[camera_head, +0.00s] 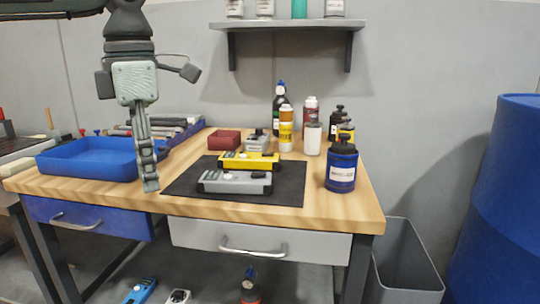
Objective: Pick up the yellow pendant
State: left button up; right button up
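The yellow pendant (249,161) lies on the black mat (288,190) on the wooden workbench, behind a similar grey pendant (235,183). Another grey device (256,142) sits just behind the yellow one. My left gripper (150,186) hangs fingers down at the left, near the mat's left edge, apart from the yellow pendant. Its fingers line up from this side, so I cannot tell whether they are open or shut. I see nothing held in it. My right gripper is out of view.
A blue tray (72,163) stands on the left of the bench (330,208). A dark red box (224,139) is behind the mat. Several bottles stand at the back right, with a blue bottle (341,169) near the right edge. A shelf (290,24) hangs above.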

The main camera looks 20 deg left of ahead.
aim_at(228, 160)
jog(key=i+j+z, duration=0.15)
jog(key=j+z, duration=0.25)
jog(key=j, duration=0.15)
jog(key=j+z, duration=0.4)
jog(key=j, duration=0.15)
jog(key=j+z, duration=0.4)
jog(key=j, duration=0.25)
